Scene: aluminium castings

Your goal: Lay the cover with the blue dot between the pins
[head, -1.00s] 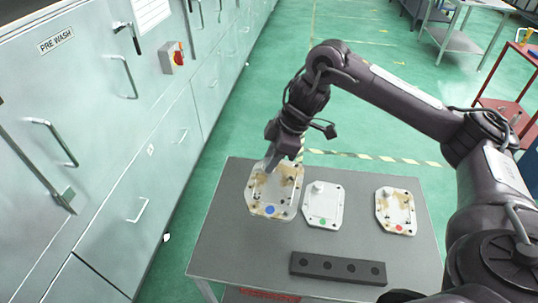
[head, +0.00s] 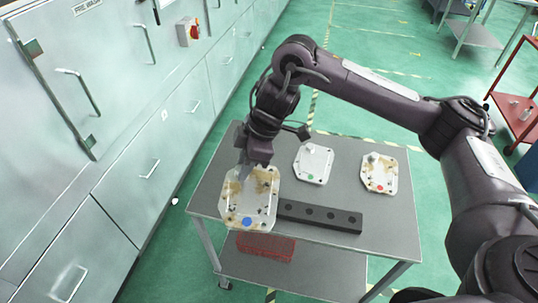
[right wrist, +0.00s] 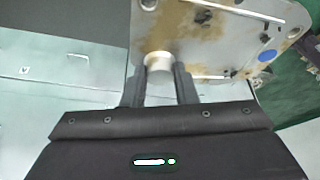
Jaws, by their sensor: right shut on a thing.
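The cover with the blue dot (head: 262,205) is a pale plate with brown stains. My right gripper (head: 244,172) is shut on it at its far edge. In the right wrist view the fingers (right wrist: 159,78) close on a round white boss of the cover (right wrist: 200,50), with the blue dot at its right. The cover appears held above the table's left front part, overlapping the left end of a dark bar (head: 330,217) in the picture. The bar has several round holes or spots on top. I cannot make out the pins. My left gripper is not in view.
A cover with a green dot (head: 313,160) and a stained cover with a red dot (head: 379,172) lie on the grey table (head: 390,225). A red basket (head: 265,247) sits on the lower shelf. Metal cabinets (head: 150,110) stand at the left.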

